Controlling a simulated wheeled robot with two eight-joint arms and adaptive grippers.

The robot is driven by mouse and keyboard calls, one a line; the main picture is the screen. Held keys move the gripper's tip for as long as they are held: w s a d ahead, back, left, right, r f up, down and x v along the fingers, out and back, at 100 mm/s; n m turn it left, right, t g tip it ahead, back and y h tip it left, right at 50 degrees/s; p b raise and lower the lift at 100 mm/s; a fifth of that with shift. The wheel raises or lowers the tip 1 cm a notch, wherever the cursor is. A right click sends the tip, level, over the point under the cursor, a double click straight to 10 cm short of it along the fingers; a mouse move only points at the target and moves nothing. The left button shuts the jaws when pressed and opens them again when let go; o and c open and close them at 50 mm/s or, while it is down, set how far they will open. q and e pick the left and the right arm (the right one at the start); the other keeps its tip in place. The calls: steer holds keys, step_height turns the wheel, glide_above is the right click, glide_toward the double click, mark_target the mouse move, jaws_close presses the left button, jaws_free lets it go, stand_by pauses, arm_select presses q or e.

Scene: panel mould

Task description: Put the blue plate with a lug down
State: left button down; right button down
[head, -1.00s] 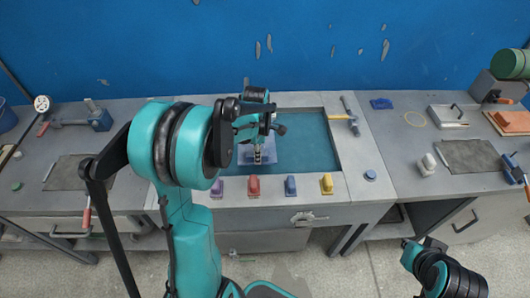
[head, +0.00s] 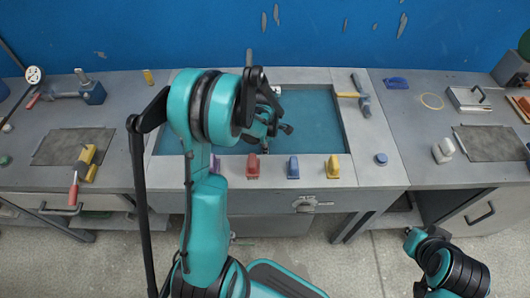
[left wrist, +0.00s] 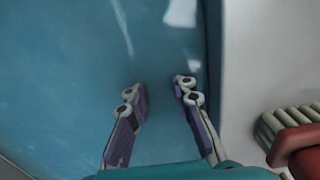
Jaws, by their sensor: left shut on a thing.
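My left gripper reaches over the blue-floored mould recess (head: 320,115); in the head view its arm and wrist hide most of it. In the left wrist view the left gripper (left wrist: 160,97) has two lilac-padded fingers above the blue floor, near the recess edge. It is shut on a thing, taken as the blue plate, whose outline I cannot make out. A flat blue piece with a raised part (head: 396,83) lies on the back right of the bench. My right gripper (head: 418,238) is low at the right, away from the bench; its fingers are unclear.
Red (head: 253,166), blue (head: 293,168) and yellow (head: 333,167) handled pieces stand along the front ledge. A hammer (head: 358,95) lies right of the recess, near a small blue disc (head: 381,159). The right half of the recess is clear.

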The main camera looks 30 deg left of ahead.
arm_select(q)
steer(key=shift+w+f, duration=0.1)
steer(key=shift+f, duration=0.4)
steer(key=shift+r, duration=0.1)
steer(key=c, duration=1.8)
jaws_free()
steer(key=shift+f, duration=0.2)
steer(key=o, duration=0.5)
steer(key=shift+c, duration=0.2)
steer(key=shift+r, duration=0.1)
steer(key=shift+r, duration=0.1)
